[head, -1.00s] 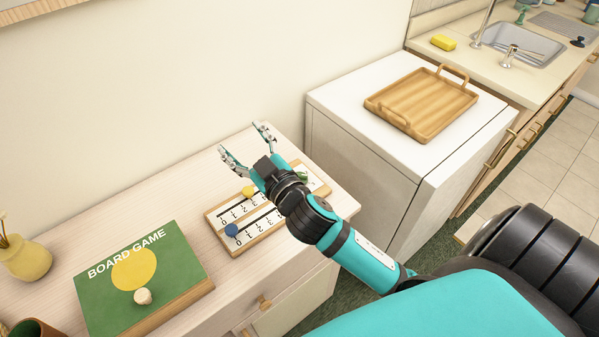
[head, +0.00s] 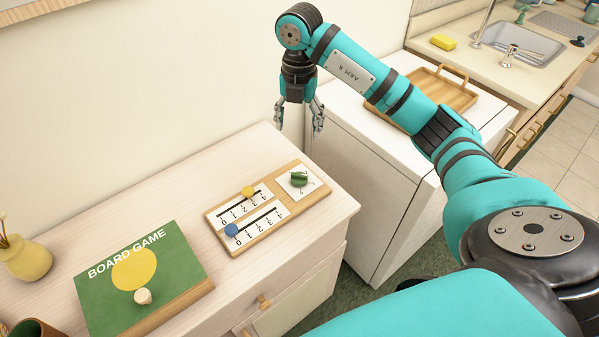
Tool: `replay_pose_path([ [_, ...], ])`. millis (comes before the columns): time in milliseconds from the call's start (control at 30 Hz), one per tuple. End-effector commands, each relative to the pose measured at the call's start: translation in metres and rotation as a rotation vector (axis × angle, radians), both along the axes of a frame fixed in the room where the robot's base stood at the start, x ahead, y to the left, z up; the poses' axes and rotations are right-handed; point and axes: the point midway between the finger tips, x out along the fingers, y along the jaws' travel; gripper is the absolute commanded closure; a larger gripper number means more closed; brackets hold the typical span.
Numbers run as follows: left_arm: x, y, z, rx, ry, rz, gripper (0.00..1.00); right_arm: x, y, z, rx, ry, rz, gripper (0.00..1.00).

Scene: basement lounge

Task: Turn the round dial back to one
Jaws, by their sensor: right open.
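The round dial (head: 299,179) is a small green knob on a white square plate at the right end of a wooden board (head: 268,236). Marks around the knob are too small to read. The board also carries two slider scales, one with a yellow knob (head: 248,191) and one with a blue knob (head: 231,230). My right gripper (head: 299,122) is open and empty, pointing down above the back right corner of the cabinet, behind the dial and apart from it. My left gripper is not in view.
The board lies on a pale wooden cabinet (head: 190,190). A green board game box (head: 185,262) and a yellow vase (head: 25,258) stand to the left. A white appliance (head: 350,150) with a wooden tray (head: 455,97) is at the right, beyond a gap.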

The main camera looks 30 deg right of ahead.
Motion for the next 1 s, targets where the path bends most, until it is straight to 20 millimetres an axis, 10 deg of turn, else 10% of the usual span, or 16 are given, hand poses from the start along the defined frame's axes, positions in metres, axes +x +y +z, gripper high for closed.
replay_pose_path([
  [1000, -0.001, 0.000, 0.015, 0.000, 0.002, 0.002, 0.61, -0.001, -0.002, -0.169, -0.008, 0.008, -0.005, 0.32],
])
